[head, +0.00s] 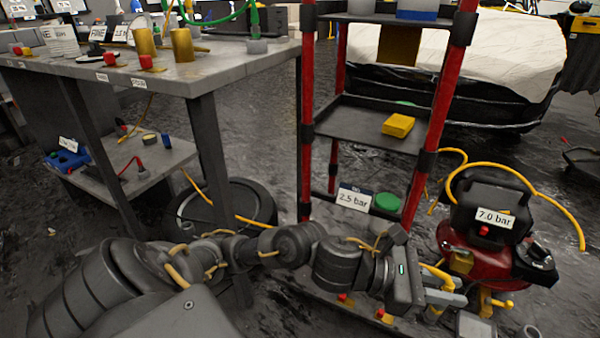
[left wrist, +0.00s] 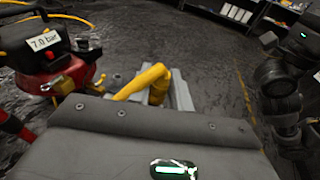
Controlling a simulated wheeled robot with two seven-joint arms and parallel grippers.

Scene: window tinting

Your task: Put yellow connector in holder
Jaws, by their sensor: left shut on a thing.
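My left gripper (head: 452,297) is at the lower right of the head view, beside the red compressor, with its fingers shut on a bent yellow connector (head: 438,272). In the left wrist view the yellow connector (left wrist: 148,82) runs up to between the pale grey fingers (left wrist: 170,92), past the edge of the gripper body. Its far end is hidden. I cannot pick out the holder with certainty. My right gripper does not show; only dark links of my right arm appear at the right of the left wrist view.
The red compressor (head: 455,240) with a "7.0 bar" sign and yellow hose (head: 565,215) stands close by. A red-posted shelf (head: 350,122) holds a yellow block (head: 398,125). A workbench (head: 200,75) with brass cylinders (head: 182,45) stands left.

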